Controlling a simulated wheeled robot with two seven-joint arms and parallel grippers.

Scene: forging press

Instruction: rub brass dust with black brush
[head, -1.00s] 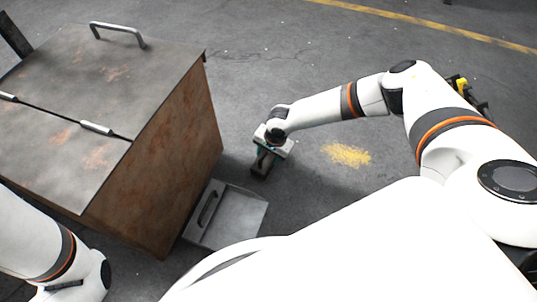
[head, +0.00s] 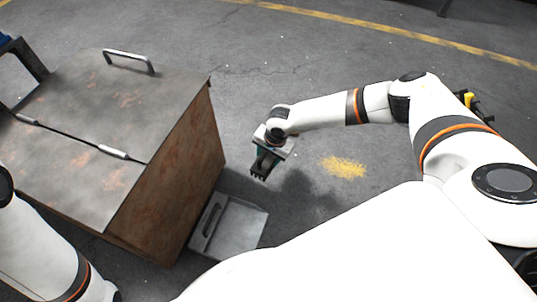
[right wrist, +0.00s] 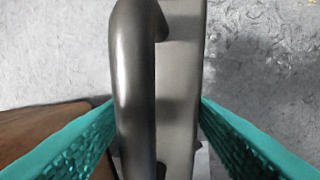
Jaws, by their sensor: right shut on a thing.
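The brass dust is a yellow patch (head: 343,167) on the grey floor, right of my right gripper (head: 268,150). This gripper is shut on the dark brush (head: 262,167), whose bristle ends point down. The brush's shadow lies apart from it on the floor, so it looks held above the floor. In the right wrist view, the brush's grey bar handle (right wrist: 133,85) and flat back (right wrist: 180,75) stand between the teal fingers; the bristles are hidden there. My left arm shows at the lower left, but its gripper is out of view.
A rusty metal box (head: 170,170) with lid handles stands at the left. A yellow line (head: 400,37) crosses the back.

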